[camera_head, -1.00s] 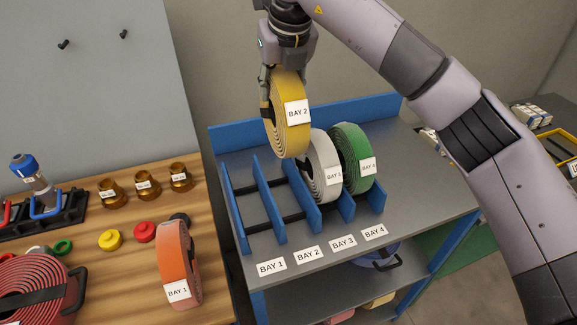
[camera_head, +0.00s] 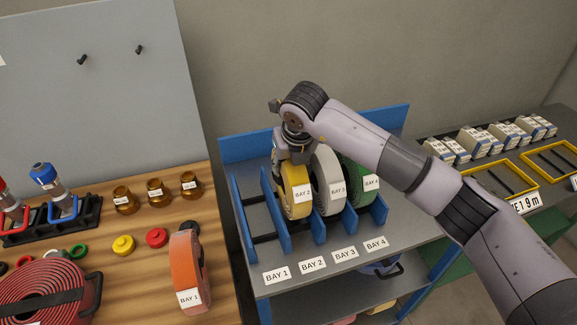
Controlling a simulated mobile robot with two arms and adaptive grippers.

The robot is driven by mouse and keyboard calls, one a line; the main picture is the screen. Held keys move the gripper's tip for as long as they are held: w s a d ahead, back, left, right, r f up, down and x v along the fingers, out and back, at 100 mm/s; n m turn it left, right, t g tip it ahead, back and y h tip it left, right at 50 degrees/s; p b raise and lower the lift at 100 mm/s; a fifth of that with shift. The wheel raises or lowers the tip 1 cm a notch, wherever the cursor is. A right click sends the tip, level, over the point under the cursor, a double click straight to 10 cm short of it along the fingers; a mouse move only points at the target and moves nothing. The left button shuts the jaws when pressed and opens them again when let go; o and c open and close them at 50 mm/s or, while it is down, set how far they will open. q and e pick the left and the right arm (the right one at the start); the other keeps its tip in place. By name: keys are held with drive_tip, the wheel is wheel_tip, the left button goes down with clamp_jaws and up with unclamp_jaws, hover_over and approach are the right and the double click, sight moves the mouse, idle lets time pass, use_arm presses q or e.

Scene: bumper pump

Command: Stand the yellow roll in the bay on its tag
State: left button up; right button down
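The yellow roll (camera_head: 297,201), tagged BAY 2, stands upright between the second and third blue dividers of the rack (camera_head: 276,238), behind the BAY 2 label (camera_head: 312,265). Whether it bears fully on the rack is hard to tell. My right gripper (camera_head: 292,157) comes down from above onto the top of the roll and appears shut on it; its fingertips are partly hidden. My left gripper is not in view.
The white roll (camera_head: 325,180) stands close beside the yellow one, and the green roll (camera_head: 357,182) stands to its right. Bay 1 is empty. The orange roll (camera_head: 187,268), tagged BAY 1, stands on the wooden bench (camera_head: 143,285) at left.

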drive_tip(key=shift+f, duration=0.8)
drive_tip(key=shift+f, duration=0.15)
drive_tip(key=c, duration=1.1)
unclamp_jaws()
drive_tip(key=shift+s+f, duration=0.1)
drive_tip(key=shift+o, duration=0.2)
